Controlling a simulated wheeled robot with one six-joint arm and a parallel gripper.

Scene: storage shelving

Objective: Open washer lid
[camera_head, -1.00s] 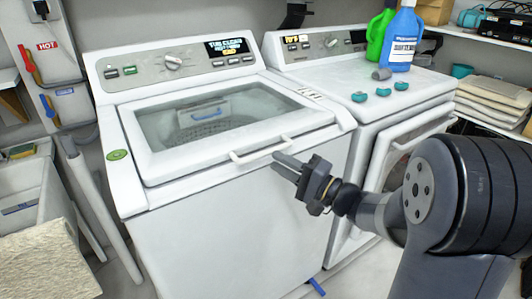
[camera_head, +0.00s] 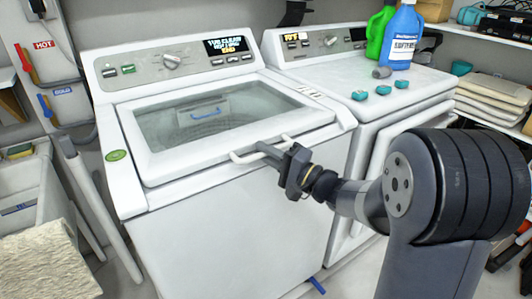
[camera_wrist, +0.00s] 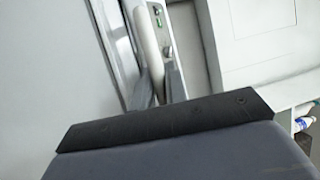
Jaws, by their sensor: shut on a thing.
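The white top-loading washer (camera_head: 225,240) stands at the left in the head view. Its lid (camera_head: 160,167), with a large glass window, lies closed on top. A white bar handle (camera_head: 243,158) runs along the lid's front edge. My gripper (camera_head: 265,149) is at the right part of this handle, shut on it. In the wrist view the handle (camera_wrist: 148,45) runs up from between my fingers (camera_wrist: 158,88). The exact contact of the fingertips is partly hidden.
A second white machine (camera_head: 345,80) stands at the right, with blue (camera_head: 402,38) and green (camera_head: 378,35) bottles and several small teal items on top. A sink (camera_head: 20,190) with a beige towel (camera_head: 45,255) is at the left. Shelves with folded cloths (camera_head: 492,95) stand at the far right.

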